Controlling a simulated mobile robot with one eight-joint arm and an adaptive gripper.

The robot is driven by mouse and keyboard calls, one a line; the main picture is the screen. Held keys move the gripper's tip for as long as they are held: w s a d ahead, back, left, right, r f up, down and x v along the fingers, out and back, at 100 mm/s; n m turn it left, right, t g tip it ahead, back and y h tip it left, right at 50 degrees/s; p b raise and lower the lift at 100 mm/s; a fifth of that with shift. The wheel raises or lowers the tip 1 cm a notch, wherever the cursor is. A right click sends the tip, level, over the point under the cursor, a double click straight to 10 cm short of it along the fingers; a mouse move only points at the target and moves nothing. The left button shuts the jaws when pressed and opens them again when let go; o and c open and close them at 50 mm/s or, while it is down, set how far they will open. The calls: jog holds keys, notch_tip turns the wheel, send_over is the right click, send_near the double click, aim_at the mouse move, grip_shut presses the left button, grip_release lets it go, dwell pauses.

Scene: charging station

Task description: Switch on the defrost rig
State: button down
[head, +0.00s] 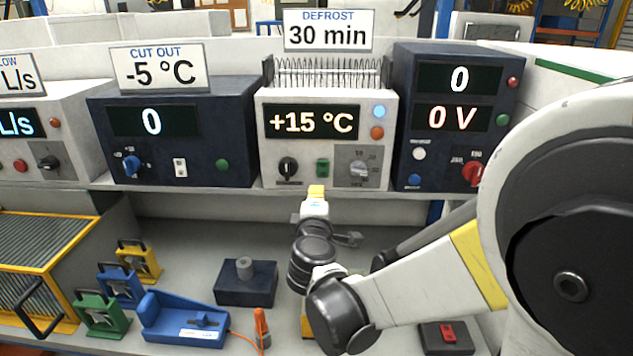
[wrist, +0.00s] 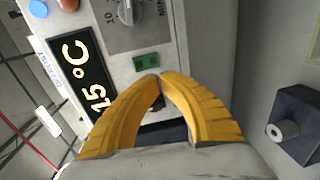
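The defrost rig (head: 310,100) is the white box at the centre of the shelf in the head view, under a sign (head: 328,31) reading DEFROST 30 min. Its display (head: 311,122) is lit and reads +15 °C. Below it are a black knob (head: 288,167), a green switch (head: 322,168) and a grey timer dial (head: 360,167). My gripper (head: 316,190) is just below the switch. In the wrist view, my gripper (wrist: 158,75) has its yellow fingertips together with nothing held, close to the green switch (wrist: 146,62). I cannot tell whether they touch it.
The cut-out unit (head: 221,125) stands left of the rig and a dark 0 V power supply (head: 401,92) stands right. On the bench below are a dark block with a grey peg (head: 245,282), a blue fixture (head: 183,320) and an orange-handled tool (head: 261,326).

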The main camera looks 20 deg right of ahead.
jog(key=s, duration=0.1)
jog(key=s+a, duration=0.1)
jog(key=s, duration=0.3)
jog(key=shift+a+f+p, duration=0.25)
jog(key=shift+f+p, duration=0.05)
jog(key=shift+f, duration=0.1)
jog(key=s+d+f+m+g+b, duration=0.1)
jog(key=s+d+f+m+g, duration=0.35)
jog(key=s+d+m, duration=0.3)
jog(key=s+a+f+m+g+y+b, duration=0.1)
jog(key=s+a+m+g+y, duration=0.1)
jog(key=s, duration=0.5)
jog(key=s+a+f+m+g+y, duration=0.2)
jog(key=s+a+m+y, duration=0.1)
jog(key=s+m, duration=0.2)
jog(key=shift+s+b, duration=0.35)
jog(key=shift+s, duration=0.6)
